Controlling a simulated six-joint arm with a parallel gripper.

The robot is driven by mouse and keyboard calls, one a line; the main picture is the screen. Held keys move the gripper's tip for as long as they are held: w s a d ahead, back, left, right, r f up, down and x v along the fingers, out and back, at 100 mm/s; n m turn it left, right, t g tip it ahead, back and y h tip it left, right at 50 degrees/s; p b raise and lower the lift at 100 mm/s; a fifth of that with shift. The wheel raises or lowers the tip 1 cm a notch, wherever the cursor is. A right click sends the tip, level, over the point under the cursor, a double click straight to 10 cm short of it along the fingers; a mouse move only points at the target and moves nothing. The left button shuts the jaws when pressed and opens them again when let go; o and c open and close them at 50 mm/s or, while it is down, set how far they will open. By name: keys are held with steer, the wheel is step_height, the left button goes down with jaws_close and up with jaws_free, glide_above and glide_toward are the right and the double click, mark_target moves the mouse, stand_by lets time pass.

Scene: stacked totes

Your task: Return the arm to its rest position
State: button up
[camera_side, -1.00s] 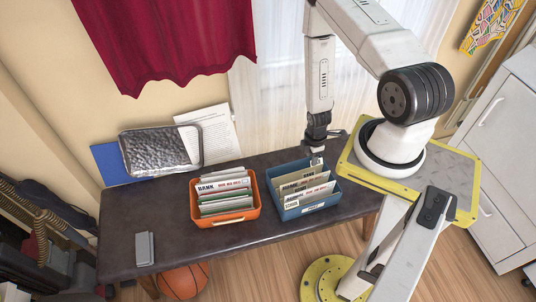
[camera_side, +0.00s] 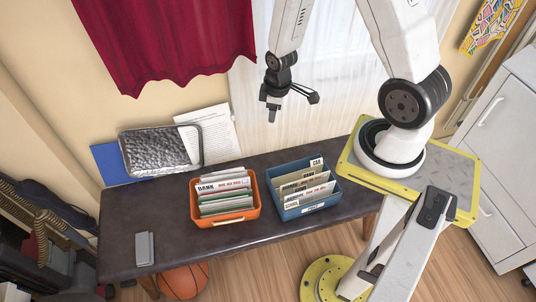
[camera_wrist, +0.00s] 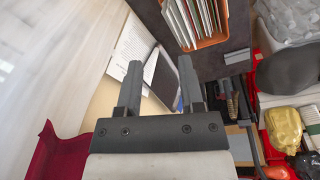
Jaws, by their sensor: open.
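My gripper (camera_side: 272,108) hangs in the air above and behind the blue tote, in front of the white curtain, touching nothing. In the wrist view its two fingers (camera_wrist: 160,78) are apart with nothing between them. The blue tote (camera_side: 310,209) stands on the dark table with several file folders in it; one labelled CAR (camera_side: 316,162) sticks up at its back. The orange tote (camera_side: 226,219) stands to its left with several folders; it also shows at the top of the wrist view (camera_wrist: 208,40).
The dark table (camera_side: 150,212) holds a small grey object (camera_side: 144,248) at its left front. A crumpled silver tray (camera_side: 160,150) leans by the wall with papers (camera_side: 215,130). A red curtain (camera_side: 160,40) hangs behind. The air around my gripper is clear.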

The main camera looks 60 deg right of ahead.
steer(key=s+a+r+m+t, duration=0.1)
steer(key=a+r+m, duration=0.3)
steer(key=a+r, duration=0.5)
steer(key=v, duration=0.4)
steer(key=shift+s+a, duration=0.25)
steer(key=shift+a, duration=0.1)
